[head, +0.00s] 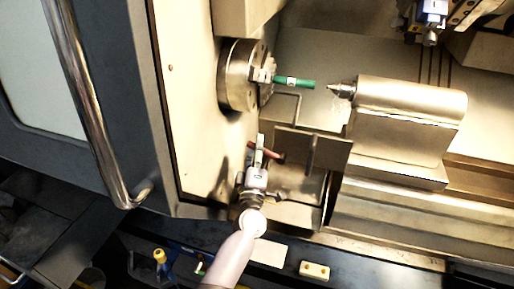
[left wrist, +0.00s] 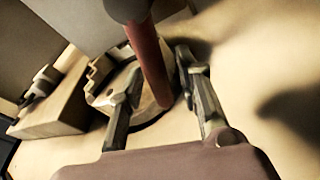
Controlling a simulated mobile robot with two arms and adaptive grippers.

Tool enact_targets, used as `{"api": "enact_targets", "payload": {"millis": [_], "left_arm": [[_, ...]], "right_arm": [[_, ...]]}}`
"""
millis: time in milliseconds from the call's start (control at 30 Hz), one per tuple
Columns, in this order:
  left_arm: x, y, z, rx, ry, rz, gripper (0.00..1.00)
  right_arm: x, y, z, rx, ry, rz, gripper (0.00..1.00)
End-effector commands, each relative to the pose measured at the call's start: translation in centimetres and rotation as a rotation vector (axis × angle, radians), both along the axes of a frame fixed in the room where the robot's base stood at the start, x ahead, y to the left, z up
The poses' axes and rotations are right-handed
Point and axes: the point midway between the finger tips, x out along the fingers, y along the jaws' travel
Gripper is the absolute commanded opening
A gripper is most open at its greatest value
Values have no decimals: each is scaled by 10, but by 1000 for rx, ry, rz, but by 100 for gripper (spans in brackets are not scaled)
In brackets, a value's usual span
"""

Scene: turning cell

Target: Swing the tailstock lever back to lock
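A dark red lever (head: 275,154) sits low in the machine opening, below the chuck. In the left wrist view the red lever rod (left wrist: 148,60) ends in a dark knob (left wrist: 128,8) at the top. My left gripper (head: 258,148) reaches up to the lever from below. In the left wrist view its fingers (left wrist: 160,72) stand apart on either side of the rod. I cannot tell whether either finger touches it. The tailstock (head: 410,100), with its pointed center, is at the right, apart from the green workpiece (head: 300,83). My right gripper is not in view.
The round chuck (head: 238,78) holds the green workpiece above my left gripper. A grey plate (head: 335,153) stands right of the lever. The door with its long handle (head: 88,110) is at the left. Tool parts (head: 430,15) hang at the top right.

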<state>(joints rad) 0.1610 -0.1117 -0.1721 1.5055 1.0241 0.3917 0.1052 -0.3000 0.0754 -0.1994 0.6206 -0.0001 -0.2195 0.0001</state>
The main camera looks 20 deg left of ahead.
Motion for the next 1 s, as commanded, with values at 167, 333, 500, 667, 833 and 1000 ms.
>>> {"api": "enact_targets", "payload": {"millis": [167, 333, 500, 667, 833, 1000], "left_arm": [[0, 0, 0, 0, 0, 0, 18], [0, 0, 0, 1, 0, 0, 7], [0, 0, 0, 1, 0, 0, 0], [0, 0, 0, 1, 0, 0, 0], [0, 0, -1, 1, 0, 0, 0], [0, 0, -1, 2, 0, 1, 0]], "right_arm": [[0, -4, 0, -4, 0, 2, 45], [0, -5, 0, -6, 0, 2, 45], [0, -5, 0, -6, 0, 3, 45], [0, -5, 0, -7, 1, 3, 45], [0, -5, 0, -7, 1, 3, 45], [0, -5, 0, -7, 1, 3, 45]]}}
